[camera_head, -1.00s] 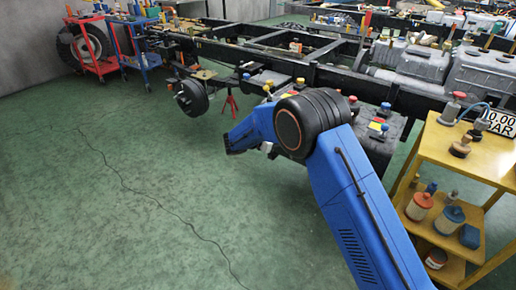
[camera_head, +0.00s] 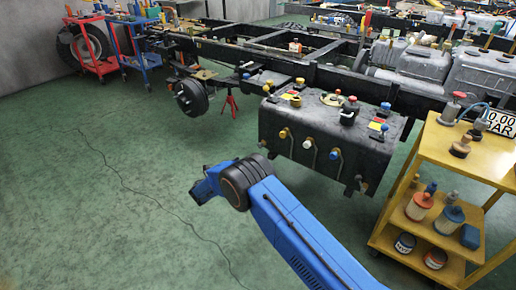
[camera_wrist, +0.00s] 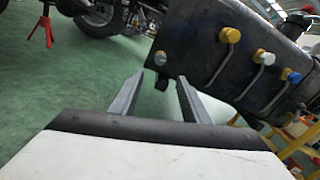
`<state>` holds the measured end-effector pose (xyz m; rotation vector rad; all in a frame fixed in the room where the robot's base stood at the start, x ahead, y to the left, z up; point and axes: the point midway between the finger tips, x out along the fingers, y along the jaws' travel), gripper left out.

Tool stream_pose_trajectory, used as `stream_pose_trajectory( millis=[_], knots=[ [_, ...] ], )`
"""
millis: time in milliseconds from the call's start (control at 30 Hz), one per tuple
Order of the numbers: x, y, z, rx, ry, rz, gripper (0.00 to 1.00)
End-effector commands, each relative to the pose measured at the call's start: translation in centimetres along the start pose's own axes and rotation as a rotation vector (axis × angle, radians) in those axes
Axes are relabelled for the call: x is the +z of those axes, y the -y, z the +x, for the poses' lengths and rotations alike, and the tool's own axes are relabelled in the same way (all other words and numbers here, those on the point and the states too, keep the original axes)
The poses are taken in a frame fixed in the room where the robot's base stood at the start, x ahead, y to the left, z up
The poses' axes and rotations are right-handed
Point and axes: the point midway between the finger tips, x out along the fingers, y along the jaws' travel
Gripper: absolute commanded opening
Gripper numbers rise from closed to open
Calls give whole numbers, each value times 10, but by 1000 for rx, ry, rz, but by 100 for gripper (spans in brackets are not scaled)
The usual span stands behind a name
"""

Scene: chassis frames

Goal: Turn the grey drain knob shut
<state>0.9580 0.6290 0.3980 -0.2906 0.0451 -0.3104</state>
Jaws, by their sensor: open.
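The grey drain knob (camera_wrist: 160,58) is a small round knob low on the near end of the dark tank's front face in the wrist view. I cannot make it out clearly in the head view. The tank (camera_head: 310,120) hangs on the truck frame. My gripper (camera_wrist: 160,78) is open, with both fingers apart and nothing between them. In the wrist view the grey knob appears just beyond the gap between the fingertips, apart from them. In the head view my blue wrist (camera_head: 205,187) is left of and in front of the tank, over the floor; the fingers are not clear there.
The tank's front also has a yellow knob (camera_head: 284,133), a white knob (camera_head: 307,144) and a blue knob (camera_head: 334,154) with bent pipes. A yellow cart (camera_head: 468,160) stands at the right. A red stand (camera_head: 230,104) is behind. The green floor at left is open.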

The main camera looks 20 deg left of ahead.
Motion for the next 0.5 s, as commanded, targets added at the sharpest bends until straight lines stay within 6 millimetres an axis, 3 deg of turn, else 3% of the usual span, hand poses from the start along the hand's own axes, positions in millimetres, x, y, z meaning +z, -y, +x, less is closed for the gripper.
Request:
stream_pose_trajectory(
  millis=[500],
  knots=[
    [-1, 2, 91, -3, -1, 1, 43]
  ],
)
